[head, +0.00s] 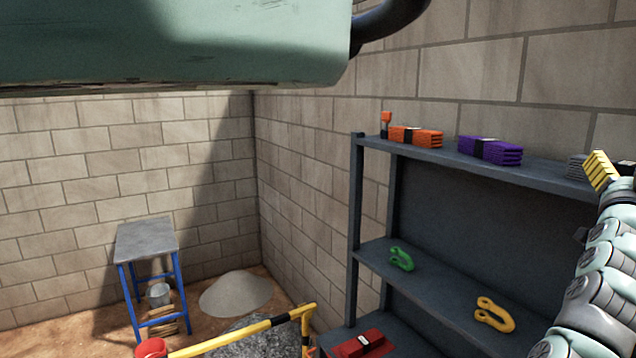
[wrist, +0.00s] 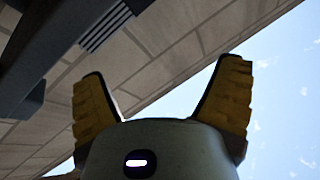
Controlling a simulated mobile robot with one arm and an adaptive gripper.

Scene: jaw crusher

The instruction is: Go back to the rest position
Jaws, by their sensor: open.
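My gripper (wrist: 165,95) shows in the wrist view with its two yellow ribbed fingers spread apart and nothing between them. In the head view one yellow finger of it (head: 602,172) shows at the right edge, by the right end of the top shelf. My arm runs down from there along the right edge. In the wrist view the fingers point up toward the block wall and the sky.
A dark metal shelf (head: 440,265) holds an orange bundle (head: 416,136), a purple bundle (head: 489,150), a green shackle (head: 401,259), a yellow shackle (head: 494,314) and a red item (head: 359,343). A blue-legged table (head: 146,242), a sand pile (head: 236,293) and a yellow-black rail (head: 250,331) stand left.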

